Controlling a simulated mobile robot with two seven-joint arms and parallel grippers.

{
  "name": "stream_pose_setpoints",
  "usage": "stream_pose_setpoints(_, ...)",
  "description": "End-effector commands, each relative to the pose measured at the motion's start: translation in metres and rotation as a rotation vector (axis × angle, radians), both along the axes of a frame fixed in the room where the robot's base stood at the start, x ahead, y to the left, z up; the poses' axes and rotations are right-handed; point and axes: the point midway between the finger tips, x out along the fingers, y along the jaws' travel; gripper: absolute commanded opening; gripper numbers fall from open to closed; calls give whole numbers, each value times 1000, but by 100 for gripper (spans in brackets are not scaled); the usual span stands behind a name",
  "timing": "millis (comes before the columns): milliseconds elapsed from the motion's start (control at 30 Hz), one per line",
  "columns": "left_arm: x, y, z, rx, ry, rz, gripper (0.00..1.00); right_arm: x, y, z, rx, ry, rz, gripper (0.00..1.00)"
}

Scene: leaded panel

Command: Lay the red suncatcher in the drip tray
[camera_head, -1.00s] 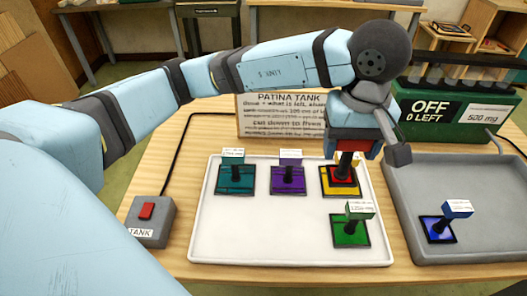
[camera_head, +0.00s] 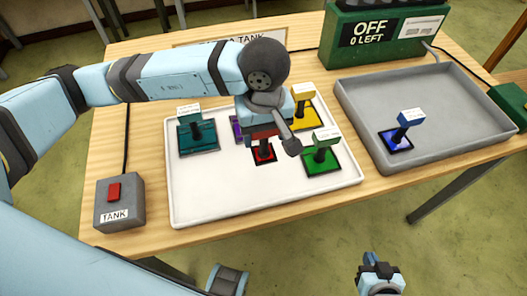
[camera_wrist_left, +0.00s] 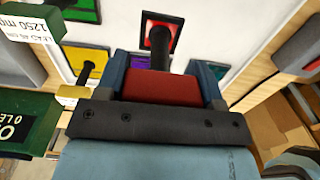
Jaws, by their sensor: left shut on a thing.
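The red suncatcher (camera_head: 264,155) is a small dark-framed red pane with a black stem and a red block on top. My left gripper (camera_head: 263,134) is shut on that block, over the white tray (camera_head: 215,205). In the left wrist view the block sits between the blue fingers (camera_wrist_left: 162,88), with the pane (camera_wrist_left: 160,32) beyond. I cannot tell how high the pane is above the tray. The grey walled tray (camera_head: 455,148) at the right, likely the drip tray, holds a blue suncatcher (camera_head: 397,138). My right gripper (camera_head: 380,272) is at the bottom edge, away from the table.
Teal (camera_head: 197,135), yellow (camera_head: 304,112) and green (camera_head: 321,155) suncatchers stand on the white tray; a purple one (camera_head: 236,128) is partly hidden. The green tank box (camera_head: 378,35) reads OFF, 0 LEFT. A TANK switch (camera_head: 119,203) is at left. Most of the grey tray is clear.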

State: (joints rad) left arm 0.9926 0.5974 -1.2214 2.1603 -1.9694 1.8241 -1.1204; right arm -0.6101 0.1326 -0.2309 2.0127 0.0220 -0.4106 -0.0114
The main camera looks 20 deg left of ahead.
Motion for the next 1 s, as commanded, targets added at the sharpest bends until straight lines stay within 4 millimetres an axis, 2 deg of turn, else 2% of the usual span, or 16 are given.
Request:
stream_pose_setpoints(100, 0, 0, -23, 1, 3, 1, 35, 0, 1, 2, -1, -2, 2, 0)
stream_pose_setpoints(367, 0, 0, -43, 0, 0, 1, 35, -1, 2, 2, 1, -3, 6, 0)
stream_pose_setpoints(600, 0, 0, -77, 0, 1, 1, 35, -2, 2, 4, -2, -4, 7, 0)
stream_pose_setpoints(867, 1, 0, -79, 0, -1, 0, 35, -2, 2, 3, -2, -3, 7, 0)
stream_pose_setpoints(1000, 1, 0, -85, -1, -2, 0, 35, -2, 1, -5, -2, 3, 4, 0)
